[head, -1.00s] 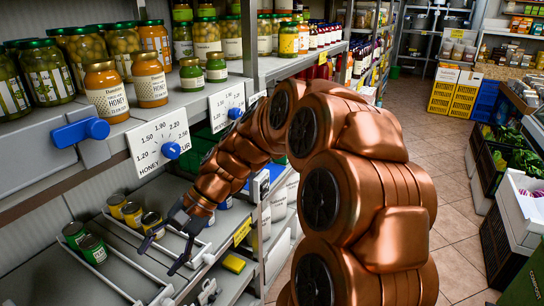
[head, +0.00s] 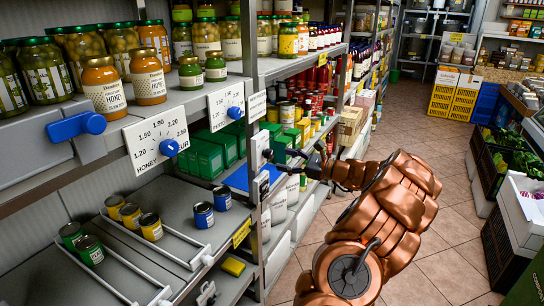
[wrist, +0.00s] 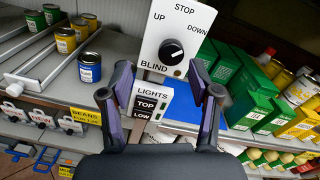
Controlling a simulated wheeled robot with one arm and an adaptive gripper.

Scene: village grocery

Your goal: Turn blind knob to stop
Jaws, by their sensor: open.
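The blind knob (wrist: 172,51) is a round black dial on a white panel (wrist: 150,46) marked BLIND, UP, STOP and DOWN. A short pale mark shows on its right side; its exact heading is hard to read. In the head view the panel (head: 259,147) is a small white box seen nearly edge-on, on the shelf upright. My gripper (wrist: 160,84) is open and empty, its fingers spread below and either side of the knob, apart from it. In the head view my gripper (head: 283,159) is just right of the panel.
A LIGHTS switch box (wrist: 150,104) sits directly under the blind panel. Green boxes (wrist: 252,90) stand on the shelf to the right, small tins (wrist: 89,66) to the left. The honey price dial (head: 169,148) is on the nearer shelf edge. The aisle floor (head: 440,130) is clear.

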